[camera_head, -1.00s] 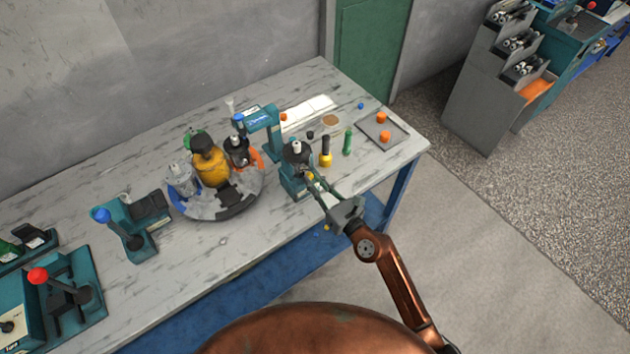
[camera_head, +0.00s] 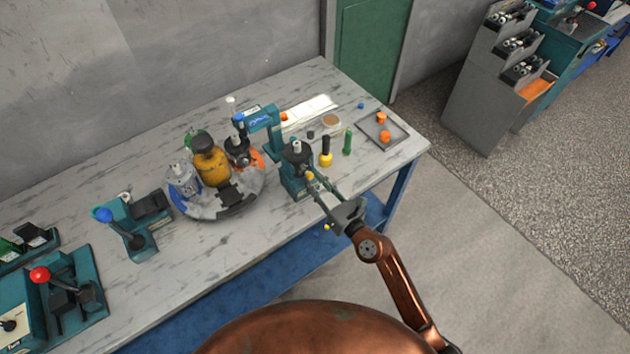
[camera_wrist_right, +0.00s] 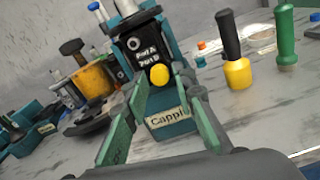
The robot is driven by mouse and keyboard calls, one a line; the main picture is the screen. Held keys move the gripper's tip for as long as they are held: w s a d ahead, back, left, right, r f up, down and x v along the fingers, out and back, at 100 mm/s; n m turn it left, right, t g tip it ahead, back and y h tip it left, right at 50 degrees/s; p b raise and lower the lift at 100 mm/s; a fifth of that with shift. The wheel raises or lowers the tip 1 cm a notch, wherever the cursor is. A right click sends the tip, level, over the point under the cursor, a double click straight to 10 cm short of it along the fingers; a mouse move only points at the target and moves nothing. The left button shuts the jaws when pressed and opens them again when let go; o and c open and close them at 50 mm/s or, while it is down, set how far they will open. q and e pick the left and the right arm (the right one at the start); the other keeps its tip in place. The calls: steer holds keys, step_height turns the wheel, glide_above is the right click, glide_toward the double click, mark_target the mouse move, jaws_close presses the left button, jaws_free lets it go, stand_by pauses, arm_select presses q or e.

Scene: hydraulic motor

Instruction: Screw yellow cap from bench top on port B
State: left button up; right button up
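The yellow cap (camera_wrist_right: 159,76) sits at the port below the "Port B" label on the dark motor (camera_wrist_right: 143,52), and appears seated there. The motor stands in the teal capping station (camera_wrist_right: 172,124); the station also shows in the head view (camera_head: 296,187). My right gripper (camera_wrist_right: 168,95) points at the cap with its green-padded fingers apart. The cap lies between and just beyond the fingertips, with a gap to the right finger. In the head view, my right gripper (camera_head: 322,184) is at the front of the station. My left gripper is not in view.
A yellow-ended black-handled tool (camera_head: 326,152) and a green-handled tool (camera_head: 347,143) stand right of the station. A tray (camera_head: 391,128) holds orange caps. A round turntable (camera_head: 237,205) with several motors is to the left. Bench top between the tools and front edge is clear.

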steer(key=n, duration=0.2)
steer(key=shift+n, duration=0.4)
steer(key=n, duration=0.2)
steer(key=shift+n+p, duration=0.3)
steer(key=shift+n, duration=0.1)
steer(key=n, duration=0.3)
steer(key=shift+r+n+p, duration=0.1)
steer(key=shift+n+p, duration=0.3)
steer(key=shift+n, duration=0.5)
jaws_close()
